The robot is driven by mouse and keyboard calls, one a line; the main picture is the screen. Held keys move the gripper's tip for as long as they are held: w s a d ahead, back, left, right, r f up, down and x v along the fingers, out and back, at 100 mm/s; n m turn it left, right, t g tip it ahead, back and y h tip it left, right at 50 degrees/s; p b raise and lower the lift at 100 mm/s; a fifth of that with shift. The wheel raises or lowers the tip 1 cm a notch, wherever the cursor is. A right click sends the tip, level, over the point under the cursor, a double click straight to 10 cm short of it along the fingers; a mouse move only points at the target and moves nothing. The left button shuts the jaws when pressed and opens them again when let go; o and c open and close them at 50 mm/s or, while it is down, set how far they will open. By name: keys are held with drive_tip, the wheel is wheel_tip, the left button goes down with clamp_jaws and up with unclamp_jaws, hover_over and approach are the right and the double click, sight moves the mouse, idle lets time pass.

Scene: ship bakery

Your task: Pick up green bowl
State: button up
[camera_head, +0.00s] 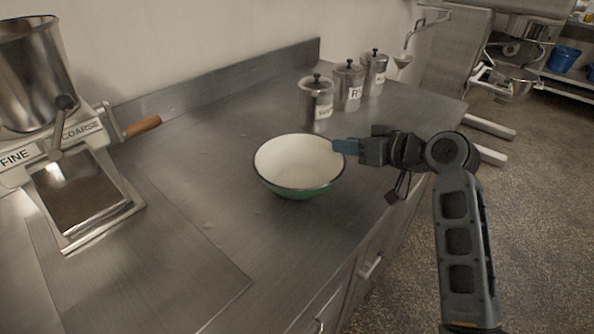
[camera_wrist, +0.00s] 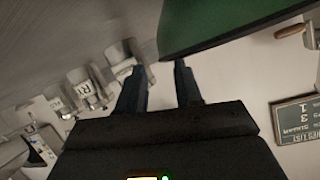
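The green bowl (camera_head: 298,190), white inside with a dark rim, sits upright on the steel counter. My gripper (camera_head: 337,146) is at the bowl's right rim, with its blue fingertips pointing left and overlapping the rim in the head view. In the wrist view the bowl's green outer side (camera_wrist: 215,22) fills the top right. There the two fingers of my gripper (camera_wrist: 160,70) are apart, and the bowl's edge lies just beyond the right fingertip. I cannot tell whether the fingers touch the rim or straddle it.
Lidded metal canisters (camera_head: 316,98) stand behind the bowl along the counter. A grain mill (camera_head: 75,150) with a wooden handle stands at the left. The steel counter (camera_head: 160,270) is clear in front and left of the bowl. Drawer handles (camera_head: 370,267) stick out from its front side.

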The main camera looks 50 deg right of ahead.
sight(329, 143)
drive_tip(key=x, duration=0.2)
drive_tip(key=p+x, duration=0.1)
drive_tip(key=x, duration=0.2)
drive_tip(key=shift+w+a, duration=0.3)
drive_tip(key=shift+w, duration=0.15)
drive_tip(key=shift+c, duration=0.3)
clamp_jaws()
